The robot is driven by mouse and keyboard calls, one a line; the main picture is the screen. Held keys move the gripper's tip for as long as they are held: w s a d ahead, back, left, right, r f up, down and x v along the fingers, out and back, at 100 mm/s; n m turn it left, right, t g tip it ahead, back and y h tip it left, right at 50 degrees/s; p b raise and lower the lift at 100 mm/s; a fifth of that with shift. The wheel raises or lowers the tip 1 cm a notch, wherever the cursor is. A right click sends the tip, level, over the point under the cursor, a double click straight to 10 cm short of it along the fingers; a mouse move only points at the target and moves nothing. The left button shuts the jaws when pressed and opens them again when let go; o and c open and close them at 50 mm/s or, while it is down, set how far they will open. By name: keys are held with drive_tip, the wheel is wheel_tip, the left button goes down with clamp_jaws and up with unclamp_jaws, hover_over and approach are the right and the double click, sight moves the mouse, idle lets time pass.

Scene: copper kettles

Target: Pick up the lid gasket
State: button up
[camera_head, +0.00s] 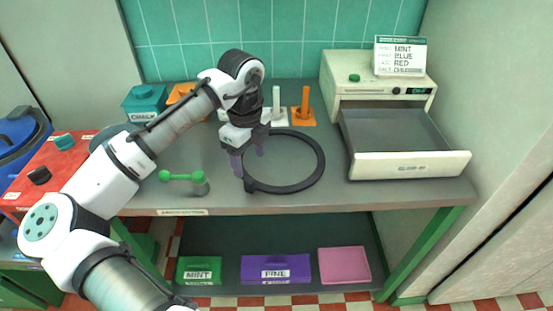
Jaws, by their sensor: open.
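The lid gasket (318,172), a large flat dark ring with a small tab at its front left, lies on the grey worktop (400,194). My gripper (249,165) points down at the ring's left side. Its two purple-grey fingers are apart, and nothing is seen held between them. The fingertips are close to the ring's left rim, and I cannot tell whether they touch it. My gripper and wrist hide part of the ring's upper left.
An open empty drawer (410,165) juts out from a cream unit (340,65) on the right. White (276,116) and orange (304,108) posts stand behind the ring. A green-handled tool (183,177) is at left. Bins sit on the lower shelf.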

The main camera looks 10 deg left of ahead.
drive_tip(key=shift+d+f+p, duration=0.1)
drive_tip(key=shift+f+p, duration=0.85)
drive_tip(key=shift+f, duration=2.85)
drive_tip(key=c, duration=1.1)
drive_tip(key=shift+c, duration=0.4)
drive_tip(key=shift+r, duration=0.15)
